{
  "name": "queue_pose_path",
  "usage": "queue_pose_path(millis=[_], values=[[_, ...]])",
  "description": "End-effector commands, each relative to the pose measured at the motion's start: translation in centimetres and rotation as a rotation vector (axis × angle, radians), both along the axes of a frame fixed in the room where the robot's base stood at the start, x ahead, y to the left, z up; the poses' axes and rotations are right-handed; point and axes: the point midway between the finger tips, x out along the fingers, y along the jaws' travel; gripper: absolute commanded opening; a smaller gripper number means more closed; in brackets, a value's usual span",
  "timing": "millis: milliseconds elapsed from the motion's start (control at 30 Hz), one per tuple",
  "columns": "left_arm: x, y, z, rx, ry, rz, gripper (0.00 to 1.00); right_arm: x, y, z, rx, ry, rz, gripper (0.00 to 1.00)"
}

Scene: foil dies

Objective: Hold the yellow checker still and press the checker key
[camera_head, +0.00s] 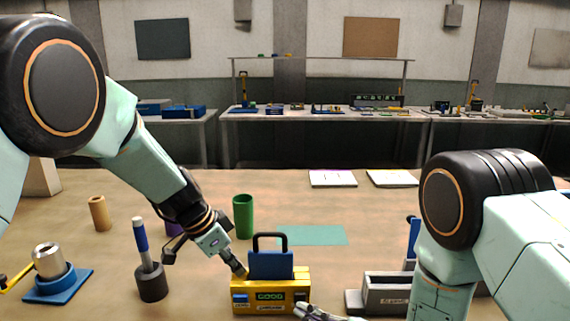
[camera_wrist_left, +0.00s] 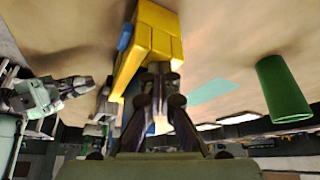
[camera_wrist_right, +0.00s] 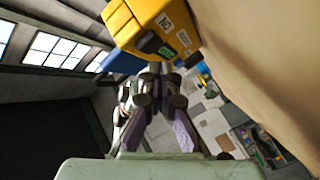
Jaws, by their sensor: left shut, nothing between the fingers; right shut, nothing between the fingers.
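The yellow checker (camera_head: 292,278) stands on the table at front centre, with a lit green panel reading GOOD and a small blue patch at its front left. A blue block with a dark handle (camera_head: 270,264) sits in its top. I cannot tell which part is the key. My left gripper (camera_head: 240,270) is shut and empty at the checker's upper left; the left wrist view shows the checker (camera_wrist_left: 160,35) right beyond its fingertips, contact unclear. My right gripper (camera_head: 312,312) is shut and empty near the checker's lower right front; the right wrist view shows the checker (camera_wrist_right: 165,25) close ahead.
A green cup (camera_head: 243,217) stands behind the checker near a teal mat (camera_head: 312,235). At left are a dark holder with a blue-handled tool (camera_head: 151,282), a blue stand (camera_head: 58,287) and a tan cylinder (camera_head: 99,213). A grey fixture (camera_head: 387,292) stands to the right.

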Motion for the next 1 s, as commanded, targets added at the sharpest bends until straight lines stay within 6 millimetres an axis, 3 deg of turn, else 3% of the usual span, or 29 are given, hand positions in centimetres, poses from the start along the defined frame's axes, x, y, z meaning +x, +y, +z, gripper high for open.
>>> queue_pose_path(millis=[600,1000], values=[[-0.3,0.0,-0.5,0.002,0.010,-0.003,0.00,-5.1,-0.1,-0.1,-0.001,0.002,0.000,0.00],[-0.3,0.0,-0.4,0.002,0.009,-0.002,0.00,-5.4,-0.1,0.0,0.000,0.002,0.000,0.00]])
